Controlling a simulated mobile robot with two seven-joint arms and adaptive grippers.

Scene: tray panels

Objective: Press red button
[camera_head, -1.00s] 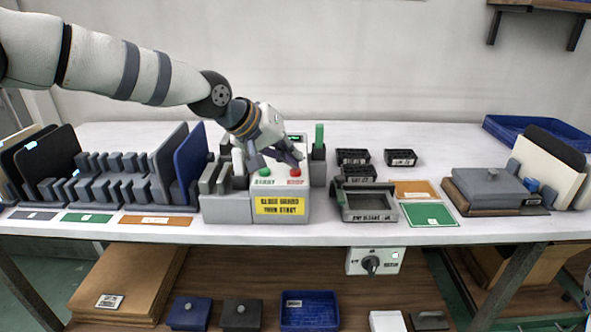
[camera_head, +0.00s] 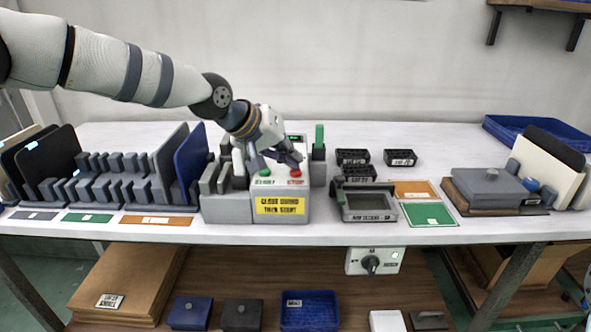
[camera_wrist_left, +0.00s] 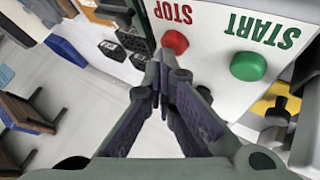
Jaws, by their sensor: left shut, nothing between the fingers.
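In the left wrist view the red button (camera_wrist_left: 175,42) shows just beyond my fingertips. The green START button (camera_head: 264,173) is to its left in the head view, and the green button (camera_wrist_left: 248,65) is to the right in the wrist view. My left gripper (camera_head: 297,157) is shut and empty, fingers angled down close above and behind the red button. Its fingertips (camera_wrist_left: 159,58) meet in the wrist view. I cannot tell whether they touch the button. My right gripper is not in view.
A yellow label (camera_head: 279,205) is on the box front. Slotted racks with a blue panel (camera_head: 190,165) stand close to the left. A grey fixture (camera_head: 369,205) and several black bins (camera_head: 352,156) are to the right. A rotary switch box (camera_head: 374,262) hangs below the table edge.

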